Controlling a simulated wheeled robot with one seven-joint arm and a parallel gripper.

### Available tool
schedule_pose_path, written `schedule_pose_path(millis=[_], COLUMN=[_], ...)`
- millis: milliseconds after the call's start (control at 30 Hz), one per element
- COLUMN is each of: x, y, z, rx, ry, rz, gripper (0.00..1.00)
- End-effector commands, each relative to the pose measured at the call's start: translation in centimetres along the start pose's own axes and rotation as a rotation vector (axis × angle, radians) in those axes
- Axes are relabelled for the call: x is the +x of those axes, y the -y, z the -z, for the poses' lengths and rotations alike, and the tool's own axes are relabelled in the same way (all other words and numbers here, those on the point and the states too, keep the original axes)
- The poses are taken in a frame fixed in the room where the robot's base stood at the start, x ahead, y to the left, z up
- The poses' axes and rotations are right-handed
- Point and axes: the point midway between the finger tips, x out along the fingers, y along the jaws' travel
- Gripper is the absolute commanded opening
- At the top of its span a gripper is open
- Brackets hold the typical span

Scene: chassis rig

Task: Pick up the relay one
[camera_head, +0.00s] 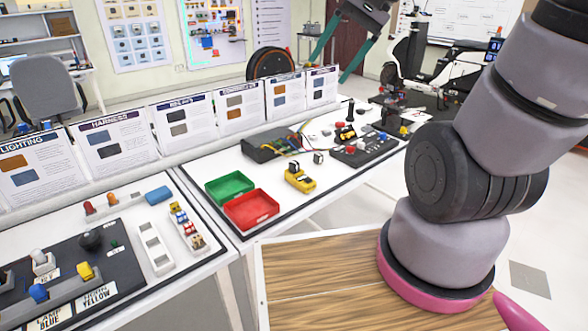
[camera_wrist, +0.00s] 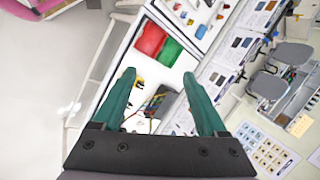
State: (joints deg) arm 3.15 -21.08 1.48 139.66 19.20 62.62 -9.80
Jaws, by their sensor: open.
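My gripper (camera_head: 328,71) is raised high above the far part of the white table, with its two green fingers spread apart and nothing between them. It also shows in the wrist view (camera_wrist: 159,76), pointing down toward the table from well above. No part is clearly marked as relay one. A small pale block (camera_head: 318,158) stands on the table right of a yellow holder (camera_head: 300,181), which carries a small part on top. I cannot tell whether either is the relay. In the wrist view, a finger partly covers the yellow holder.
A red tray (camera_head: 251,209) and a green tray (camera_head: 230,187) sit side by side on the table. A dark box with wires (camera_head: 268,145) lies behind the yellow holder. Upright sign boards (camera_head: 182,124) line the table's back edge. A dark panel (camera_head: 364,149) is at right.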

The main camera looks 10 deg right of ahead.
Motion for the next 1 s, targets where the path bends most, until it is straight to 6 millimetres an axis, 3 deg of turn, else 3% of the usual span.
schedule_pose_path(millis=[100, 367, 600, 833, 1000], x=[3.4, 9.9, 16.3, 23.4, 29.4], y=[1.4, 4.4, 5.5, 3.1, -1.3], z=[0.9, 4.0, 9.3, 15.6, 19.9], rx=[0.130, 0.430, 0.744, 1.072, 1.325], ry=[0.163, 0.442, 0.596, 0.629, 0.570], rz=[0.063, 0.256, 0.475, 0.698, 0.853], gripper=[0.75, 0.75, 0.75, 0.75, 0.75])
